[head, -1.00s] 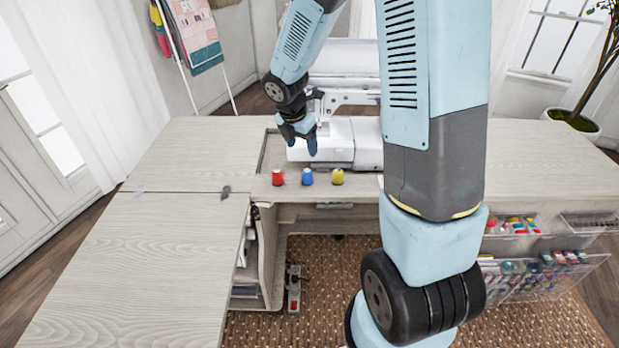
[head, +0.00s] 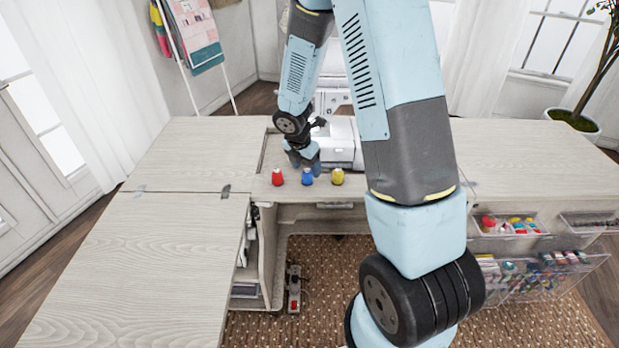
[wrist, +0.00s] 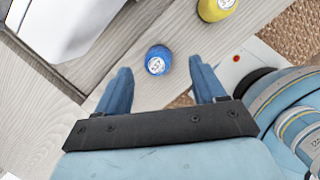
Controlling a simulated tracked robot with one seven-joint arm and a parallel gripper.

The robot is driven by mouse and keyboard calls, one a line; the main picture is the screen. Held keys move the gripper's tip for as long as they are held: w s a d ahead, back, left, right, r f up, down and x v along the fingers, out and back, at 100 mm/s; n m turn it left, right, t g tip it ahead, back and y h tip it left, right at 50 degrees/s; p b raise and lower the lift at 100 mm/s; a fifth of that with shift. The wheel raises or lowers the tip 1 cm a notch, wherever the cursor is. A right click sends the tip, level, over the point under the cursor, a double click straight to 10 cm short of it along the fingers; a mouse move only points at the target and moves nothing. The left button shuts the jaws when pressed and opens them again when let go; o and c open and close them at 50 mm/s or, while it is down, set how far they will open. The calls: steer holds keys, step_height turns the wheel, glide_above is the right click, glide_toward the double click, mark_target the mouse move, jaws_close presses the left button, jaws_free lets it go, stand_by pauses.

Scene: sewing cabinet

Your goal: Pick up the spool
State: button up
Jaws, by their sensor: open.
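Three spools stand upright in a row near the front edge of the cabinet top: a red spool (head: 277,177), a blue spool (head: 307,177) and a yellow spool (head: 337,177). My gripper (head: 305,165) is just behind the blue spool in the head view. In the wrist view my gripper (wrist: 163,82) is open, with its two blue fingers apart. The blue spool (wrist: 158,60) shows in the gap between the fingers, a little beyond their tips. The yellow spool (wrist: 215,8) is cut off at the top. The red spool is not in the wrist view.
A white sewing machine (head: 342,140) stands behind the spools, close to my gripper. A recess edge runs beside it. Clear drawers (head: 540,270) with sewing supplies hang at the right front. The left worktop (head: 140,270) is bare.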

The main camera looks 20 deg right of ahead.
mark_target(307, 173)
steer(key=shift+x, duration=2.2)
steer(key=shift+a, duration=0.15)
steer(key=c, duration=1.1)
